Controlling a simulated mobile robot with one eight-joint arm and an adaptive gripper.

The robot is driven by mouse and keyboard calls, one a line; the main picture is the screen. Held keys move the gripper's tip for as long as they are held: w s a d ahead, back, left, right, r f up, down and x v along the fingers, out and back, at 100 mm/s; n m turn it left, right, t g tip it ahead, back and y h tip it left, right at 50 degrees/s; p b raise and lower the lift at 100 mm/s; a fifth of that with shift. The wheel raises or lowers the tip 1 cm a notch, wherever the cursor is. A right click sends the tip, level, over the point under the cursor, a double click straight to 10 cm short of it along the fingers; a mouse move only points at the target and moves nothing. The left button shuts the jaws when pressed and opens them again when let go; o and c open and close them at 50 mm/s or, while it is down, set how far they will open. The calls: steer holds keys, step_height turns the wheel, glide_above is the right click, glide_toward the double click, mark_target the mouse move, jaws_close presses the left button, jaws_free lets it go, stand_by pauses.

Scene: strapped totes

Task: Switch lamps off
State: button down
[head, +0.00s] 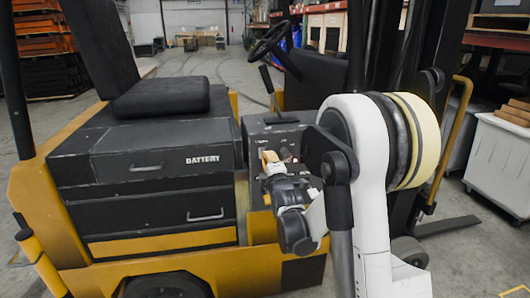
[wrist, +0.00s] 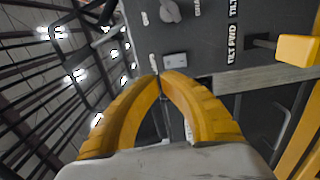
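A dark control panel (wrist: 205,40) on the forklift faces my gripper, and it also shows in the head view (head: 257,132). A small pale grey switch plate (wrist: 174,61) sits on it just beyond my fingertips. A knob (wrist: 170,10) and a small light toggle (wrist: 145,18) are higher on the panel. Which control is for the lamps cannot be told. My gripper (wrist: 161,78) has yellow fingers with the tips together and nothing seen between them. The tips are close to the panel's lower edge; contact cannot be told. In the head view my gripper (head: 268,158) is small beside the panel.
Labels reading "TILT FWD" (wrist: 232,45) and a yellow-ended lever (wrist: 298,48) are right of the switch plate. The forklift's seat (head: 160,97), battery box (head: 150,160) and steering wheel (head: 268,42) surround the panel. A white bin (head: 500,165) stands at the right.

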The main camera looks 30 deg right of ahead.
steer(key=v, duration=0.3)
steer(key=p+v, duration=0.1)
steer(key=v, duration=0.2)
steer(key=shift+r, duration=0.25)
steer(key=s+a+r+m+g+y, duration=0.1)
steer(key=s+a+m+g+y, duration=0.2)
steer(key=s+a+m+g, duration=0.55)
steer(key=s+a+f+m, duration=0.1)
steer(key=s+a+m, duration=0.1)
steer(key=s, duration=0.5)
steer(key=s+a+f+m+g+y, duration=0.1)
steer(key=s+a+m, duration=0.1)
steer(key=s+a, duration=0.2)
steer(key=s+a+f+m+y, duration=0.1)
steer(key=s+a, duration=0.3)
steer(key=s, duration=0.6)
steer(key=shift+f+m+g, duration=0.35)
steer(key=shift+f+m, duration=0.15)
steer(key=shift+m, duration=0.05)
steer(key=shift+w, duration=0.1)
